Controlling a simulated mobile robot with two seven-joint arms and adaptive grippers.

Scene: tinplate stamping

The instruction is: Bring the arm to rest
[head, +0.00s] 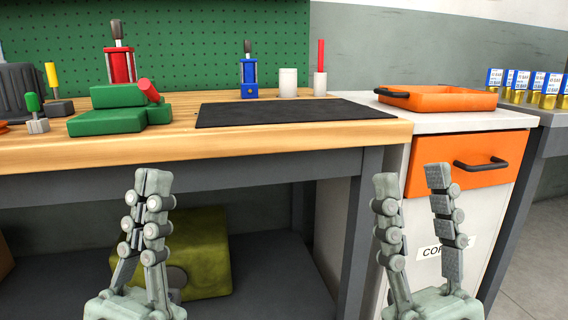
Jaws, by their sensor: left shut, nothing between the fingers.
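My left gripper (153,184) is in the head view at the lower left, in front of the workbench's front edge and below its top. Its fingers point up, are closed together and hold nothing. My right gripper (412,182) is at the lower right, in front of the bench leg and the cabinet. Its fingers point up and stand apart, with nothing between them. Neither gripper appears to touch anything. The rest of both arms is out of view.
The wooden workbench (270,146) carries a black mat (290,111), green blocks (110,121), red and blue presses and white cups. A white cabinet with an orange drawer (466,162) and an orange tray (438,99) stands right. An olive box (205,255) sits under the bench.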

